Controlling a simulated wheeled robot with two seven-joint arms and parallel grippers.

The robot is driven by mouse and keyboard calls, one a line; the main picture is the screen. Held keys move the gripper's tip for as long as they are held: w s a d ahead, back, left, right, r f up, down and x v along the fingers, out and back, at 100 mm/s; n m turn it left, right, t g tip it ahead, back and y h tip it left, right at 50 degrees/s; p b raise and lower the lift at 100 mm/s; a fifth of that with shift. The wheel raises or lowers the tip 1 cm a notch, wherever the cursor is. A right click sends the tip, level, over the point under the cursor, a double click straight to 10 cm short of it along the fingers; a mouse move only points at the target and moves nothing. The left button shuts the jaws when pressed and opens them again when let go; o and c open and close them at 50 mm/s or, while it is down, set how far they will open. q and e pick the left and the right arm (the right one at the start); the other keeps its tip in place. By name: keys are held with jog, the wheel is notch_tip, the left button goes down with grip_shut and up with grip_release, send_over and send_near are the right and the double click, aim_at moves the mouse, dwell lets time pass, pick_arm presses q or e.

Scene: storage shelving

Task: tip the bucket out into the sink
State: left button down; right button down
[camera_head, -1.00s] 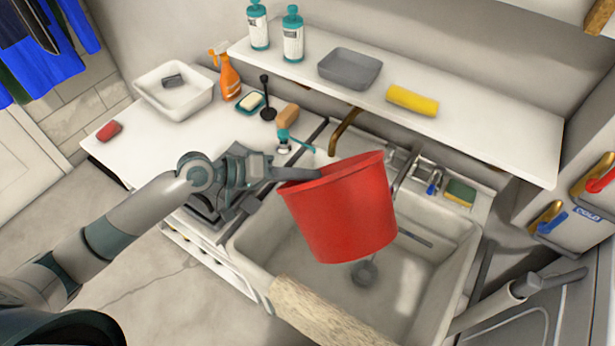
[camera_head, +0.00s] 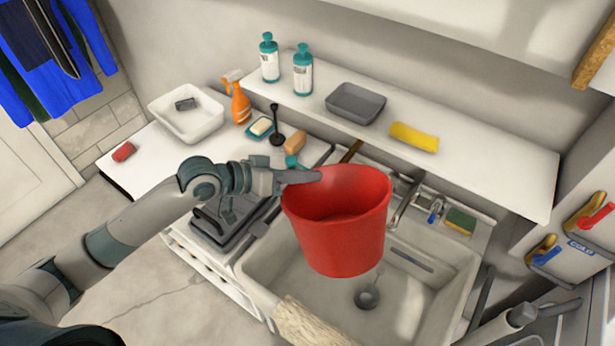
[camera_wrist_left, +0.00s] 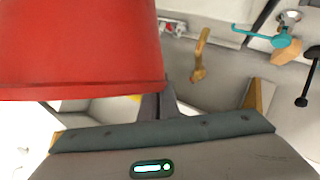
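The red bucket (camera_head: 340,235) hangs in the air above the grey sink (camera_head: 440,290). It is a little tilted, its mouth facing up and partly towards the head camera; no contents can be made out inside. My left gripper (camera_head: 300,177) is at the left side of its rim, with its fingers shut on it. In the left wrist view the bucket (camera_wrist_left: 80,45) fills the upper left, its rim close to the fingers (camera_wrist_left: 158,103). A grey, dark-tipped part at the lower right of the head view may be my right gripper; its fingers are unclear.
A shelf (camera_head: 480,175) runs behind the sink, with a grey tray (camera_head: 356,103), a yellow sponge (camera_head: 414,137) and two bottles. The faucet (camera_head: 405,205) stands at the sink's back. The left counter holds a white basin (camera_head: 190,120) and an orange spray bottle (camera_head: 238,103).

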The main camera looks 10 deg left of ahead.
pick_arm(q)
notch_tip(320, 180, up, 8)
jog(key=m+t+y+p, duration=0.1)
jog(key=m+t+p, duration=0.1)
jog(key=p, duration=0.4)
jog(key=shift+w+a+f+m, duration=0.2)
jog(key=shift+w+a+m, duration=0.1)
jog(key=shift+w+m, duration=0.2)
jog(key=s+a+f+m+g+h+b, duration=0.1)
jog(key=s+a+f+b, duration=0.5)
jog(key=b, duration=0.6)
jog(key=shift+s+a+f+m+g+b, duration=0.25)
jog(key=shift+s+a+m+g, duration=0.35)
jog(key=shift+a, duration=0.55)
jog(key=shift+w, duration=0.15)
